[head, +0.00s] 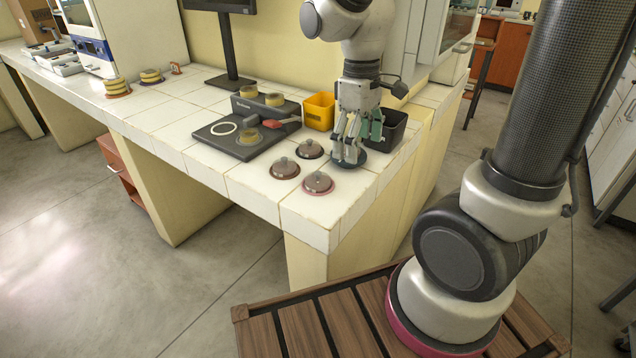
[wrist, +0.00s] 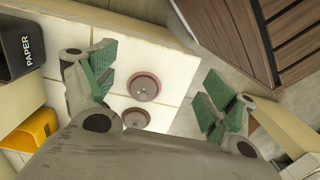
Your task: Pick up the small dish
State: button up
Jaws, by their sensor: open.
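Several round lidded dishes with knobs stand on the white tiled bench near its front corner: a pink-rimmed one (head: 317,183), a brown one (head: 284,168) and a smaller-looking dark one (head: 309,149). I cannot tell for sure which is the small dish. My gripper (head: 347,158) points down at the right, low over a dark round disc (head: 363,161) that its fingers partly hide. In the wrist view my gripper (wrist: 158,88) is open, with green pads spread apart. The pink-rimmed dish (wrist: 144,86) and another dish (wrist: 136,119) appear between and beyond the fingers, untouched.
A yellow bin (head: 319,111) and a black bin (head: 391,130), marked PAPER in the wrist view (wrist: 27,42), stand behind my gripper. A dark device (head: 222,131) with a white ring and yellowish dishes lies left. Stacked dishes (head: 117,87) stand farther left. The bench edge is close.

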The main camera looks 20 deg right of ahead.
aim_at(317, 173)
jog(key=w+a+f+n, duration=0.1)
jog(key=w+f+n, duration=0.1)
jog(key=w+a+f+n, duration=0.2)
jog(key=n, duration=0.1)
jog(key=w+a+f+n, duration=0.2)
jog(key=shift+n+g, duration=0.3)
jog(key=shift+n, duration=0.1)
jog(key=n, duration=0.1)
jog(key=w+n, duration=0.1)
jog(key=w+a+n+t, duration=0.1)
jog(key=shift+w+r+n, duration=0.25)
jog(key=shift+n, duration=0.05)
jog(key=shift+w+a+n, duration=0.1)
jog(key=shift+w+n, duration=0.15)
jog(key=shift+n, duration=0.85)
jog(key=shift+f, duration=0.3)
jog(key=f, duration=0.7)
jog(key=shift+s+f, duration=0.15)
jog(key=shift+s, duration=0.05)
jog(key=c, duration=1.1)
